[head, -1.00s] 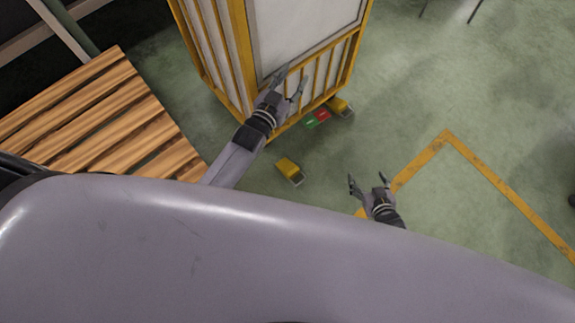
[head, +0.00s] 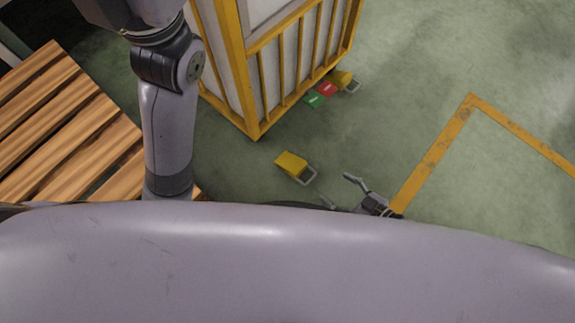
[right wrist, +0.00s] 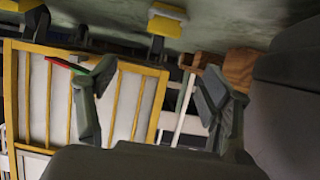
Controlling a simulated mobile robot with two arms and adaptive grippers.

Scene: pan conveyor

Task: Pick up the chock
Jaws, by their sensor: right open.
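A yellow chock (head: 291,164) with a pale metal loop handle lies on the floor in front of the cart's near corner. A second yellow chock (head: 342,78) with a similar handle lies farther back beside the cart. My right gripper (head: 341,191) is open and empty, just right of and nearer than the close chock; my body partly hides it. In the right wrist view its two fingers (right wrist: 152,88) are spread with nothing between their tips, and a yellow block (right wrist: 168,12) shows at the top. My left arm rises at the left; its gripper is out of view.
The yellow-framed cart (head: 257,90) with pale panels stands behind the near chock. Red (head: 327,89) and green (head: 316,101) markers lie by its base. A slatted wooden pallet (head: 60,130) is at the left. Green floor with a yellow line (head: 435,152) is clear at the right.

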